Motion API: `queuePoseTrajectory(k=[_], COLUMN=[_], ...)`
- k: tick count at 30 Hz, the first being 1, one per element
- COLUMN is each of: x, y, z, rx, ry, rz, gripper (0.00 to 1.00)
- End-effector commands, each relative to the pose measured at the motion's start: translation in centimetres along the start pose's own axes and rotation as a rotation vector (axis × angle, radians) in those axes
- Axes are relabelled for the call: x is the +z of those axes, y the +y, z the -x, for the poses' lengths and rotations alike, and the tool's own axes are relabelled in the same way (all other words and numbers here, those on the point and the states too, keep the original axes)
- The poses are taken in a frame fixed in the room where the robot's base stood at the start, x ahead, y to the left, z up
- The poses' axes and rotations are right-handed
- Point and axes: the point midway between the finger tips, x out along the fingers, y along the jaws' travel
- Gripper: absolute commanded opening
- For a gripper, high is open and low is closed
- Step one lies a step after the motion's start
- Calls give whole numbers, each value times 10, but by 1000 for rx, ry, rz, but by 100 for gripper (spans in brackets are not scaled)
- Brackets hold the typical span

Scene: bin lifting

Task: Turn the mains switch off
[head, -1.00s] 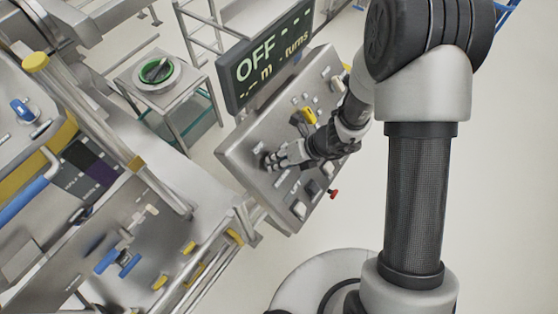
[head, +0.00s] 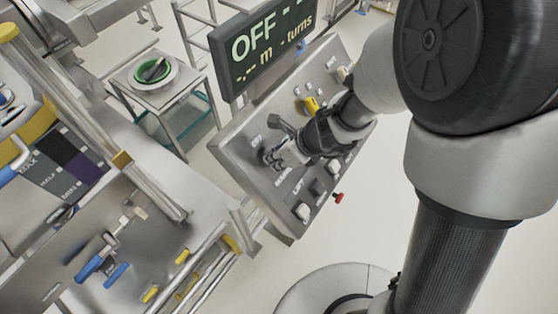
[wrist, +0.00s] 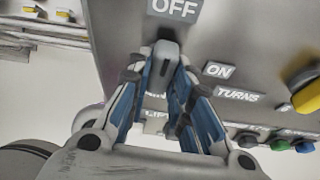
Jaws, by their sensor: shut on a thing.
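The mains switch (wrist: 167,52) is a grey lever handle on the sloping steel control panel (head: 235,135). In the wrist view it stands between my fingertips, and its end points up towards the OFF label (wrist: 174,8). The ON label (wrist: 218,70) is to its right. My gripper (wrist: 165,62) is shut on the switch handle, with a finger on either side. In the head view my gripper (head: 276,150) is at the panel's left part, above the MAINS label (head: 283,172), and hides most of the switch. The display (head: 265,50) above the panel reads OFF.
A yellow knob (head: 311,104) is close to my wrist on the panel. Pale push buttons (head: 303,212) and a red knob (head: 338,197) are along its lower edge. A steel stand (head: 165,92) with a green-rimmed dish is behind. Steel rails and valves fill the left.

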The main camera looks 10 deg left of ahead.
Motion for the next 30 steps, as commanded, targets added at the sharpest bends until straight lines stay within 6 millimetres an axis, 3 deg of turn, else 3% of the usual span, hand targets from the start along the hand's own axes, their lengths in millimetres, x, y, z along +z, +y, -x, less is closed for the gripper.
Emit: queuePoseTrajectory(k=[20,21,30], x=[-2,-2,-1], y=[1,1,1], z=[0,0,0], rx=[-21,-21,-22], ry=[5,5,3], rz=[66,66,64], gripper=[0,22,40])
